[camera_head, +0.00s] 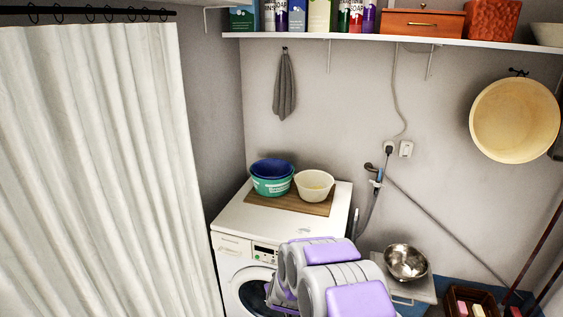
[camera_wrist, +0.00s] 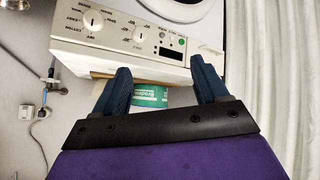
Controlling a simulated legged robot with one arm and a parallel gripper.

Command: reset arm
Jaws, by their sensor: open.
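My gripper (camera_wrist: 160,66) is open and empty in the wrist view, its two dark blue fingers apart. The washing machine's control panel (camera_wrist: 145,40), with dials and a display, lies beyond the fingertips. A teal tub with a white label (camera_wrist: 150,96) shows between the fingers, partly hidden by my gripper. In the head view my folded grey and purple arm is at the bottom, in front of the white washing machine (camera_head: 240,222). The gripper's fingers cannot be made out there.
On the machine, a wooden board (camera_head: 318,208) carries a blue bowl (camera_head: 272,168) in the teal tub (camera_head: 272,187) and a cream bowl (camera_head: 314,186). A steel bowl (camera_head: 406,262) is at right. A white curtain (camera_head: 95,170) hangs left; a shelf (camera_head: 400,41) runs above.

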